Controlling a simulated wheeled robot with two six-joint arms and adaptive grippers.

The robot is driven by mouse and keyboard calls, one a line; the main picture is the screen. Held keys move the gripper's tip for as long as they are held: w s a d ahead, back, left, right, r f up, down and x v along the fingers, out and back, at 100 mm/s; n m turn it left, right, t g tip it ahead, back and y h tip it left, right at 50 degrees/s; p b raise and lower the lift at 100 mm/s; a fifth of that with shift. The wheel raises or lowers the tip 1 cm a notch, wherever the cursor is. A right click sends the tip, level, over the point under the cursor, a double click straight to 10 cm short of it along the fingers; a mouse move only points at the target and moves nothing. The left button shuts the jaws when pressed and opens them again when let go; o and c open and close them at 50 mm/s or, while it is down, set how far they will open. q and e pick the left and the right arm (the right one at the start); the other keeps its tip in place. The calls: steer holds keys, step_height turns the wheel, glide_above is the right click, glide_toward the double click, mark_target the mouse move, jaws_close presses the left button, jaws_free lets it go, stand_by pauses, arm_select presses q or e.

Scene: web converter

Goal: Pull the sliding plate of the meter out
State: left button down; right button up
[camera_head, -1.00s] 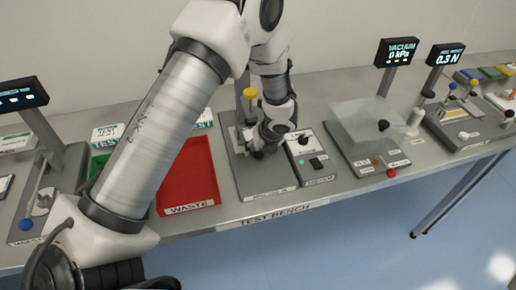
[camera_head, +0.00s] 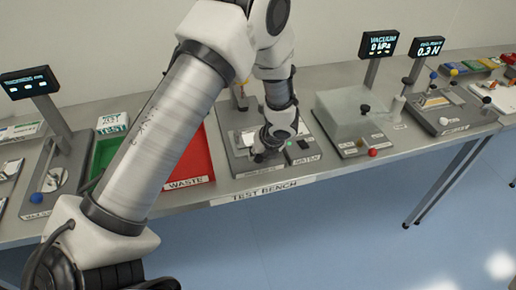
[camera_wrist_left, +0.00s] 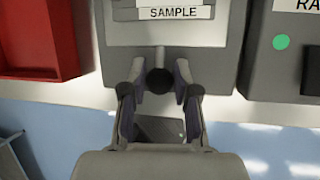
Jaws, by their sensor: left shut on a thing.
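The grey meter (camera_head: 244,168) stands on the bench between the red waste tray and a small box. In the left wrist view its light plate (camera_wrist_left: 125,12) carries a SAMPLE label (camera_wrist_left: 173,13). A short rod leads from the plate side to a round black knob (camera_wrist_left: 158,82). My left gripper (camera_wrist_left: 159,88) is shut on this knob, one finger on each side. In the head view my left gripper (camera_head: 265,152) is low at the meter's front part, and my arm and wrist hide the knob and much of the meter. My right gripper is not in view.
The red waste tray (camera_head: 198,165) is left of the meter. A small box with a green button (camera_wrist_left: 281,42) is close on the right. A clear vacuum chamber (camera_head: 350,118) stands further right. The bench front edge (camera_head: 330,173) is close, with open floor before it.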

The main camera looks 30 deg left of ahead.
arm_select(q)
steer(key=shift+s+d+r, duration=0.2)
steer(key=shift+s+d, duration=0.35)
steer(key=shift+d, duration=0.3)
steer(key=shift+f, duration=0.15)
steer(key=shift+a+f, duration=0.2)
steer(key=shift+a, duration=0.25)
steer(key=shift+d, duration=0.15)
steer(key=c, duration=0.9)
jaws_free()
steer(key=shift+d+r, duration=0.15)
steer(key=shift+d, duration=0.15)
steer(key=shift+o, duration=0.2)
steer(key=shift+a, duration=0.3)
steer(key=v, duration=1.2)
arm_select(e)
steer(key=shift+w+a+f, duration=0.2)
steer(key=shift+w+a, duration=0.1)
